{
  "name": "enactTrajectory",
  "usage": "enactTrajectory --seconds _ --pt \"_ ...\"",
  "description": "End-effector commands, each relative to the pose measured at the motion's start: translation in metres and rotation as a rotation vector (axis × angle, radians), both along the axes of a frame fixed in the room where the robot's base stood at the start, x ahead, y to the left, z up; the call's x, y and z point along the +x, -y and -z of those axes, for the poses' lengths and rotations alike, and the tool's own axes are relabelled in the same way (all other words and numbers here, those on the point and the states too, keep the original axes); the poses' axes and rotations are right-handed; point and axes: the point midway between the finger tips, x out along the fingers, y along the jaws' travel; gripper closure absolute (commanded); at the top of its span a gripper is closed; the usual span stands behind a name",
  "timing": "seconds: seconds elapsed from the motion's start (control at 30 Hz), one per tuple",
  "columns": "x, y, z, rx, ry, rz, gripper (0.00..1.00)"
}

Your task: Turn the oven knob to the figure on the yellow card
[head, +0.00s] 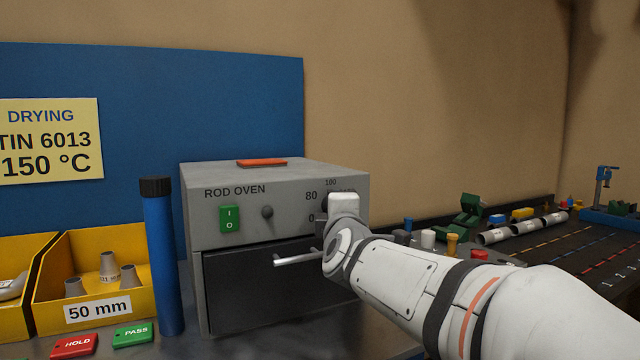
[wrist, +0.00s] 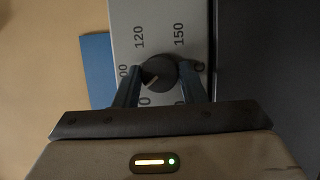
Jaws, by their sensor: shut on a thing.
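The yellow card (head: 50,140) on the blue board reads DRYING, TIN 6013, 150 °C. The dark round oven knob (wrist: 160,72) sits between my gripper's two fingers (wrist: 160,82), which are shut on it. In the wrist view the scale appears turned sideways, with 120 and 150 readable beyond the knob; the nearer figures are partly hidden by the fingers. A pale mark on the knob faces the lower left, toward a partly hidden figure ending in 0. In the head view my gripper (head: 340,204) covers most of the knob; 80 and 100 show beside it.
The grey rod oven (head: 275,180) has a green switch (head: 230,218) and a protruding door handle (head: 297,259) below my wrist. A blue tube (head: 164,260) stands left of it. Yellow bins (head: 110,240) are farther left. A cluttered dark bench (head: 560,250) lies to the right.

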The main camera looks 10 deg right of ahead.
Motion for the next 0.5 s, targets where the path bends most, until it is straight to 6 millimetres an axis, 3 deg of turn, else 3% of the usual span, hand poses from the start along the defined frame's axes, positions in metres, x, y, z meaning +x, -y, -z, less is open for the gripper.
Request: enactTrajectory --seconds 0.03,0.5 --pt "0.0004 -0.0011 -0.0095 0.031 -0.013 -0.002 0.86" --pt "0.0004 -0.0001 -0.0108 0.438 -0.141 -0.001 0.86"
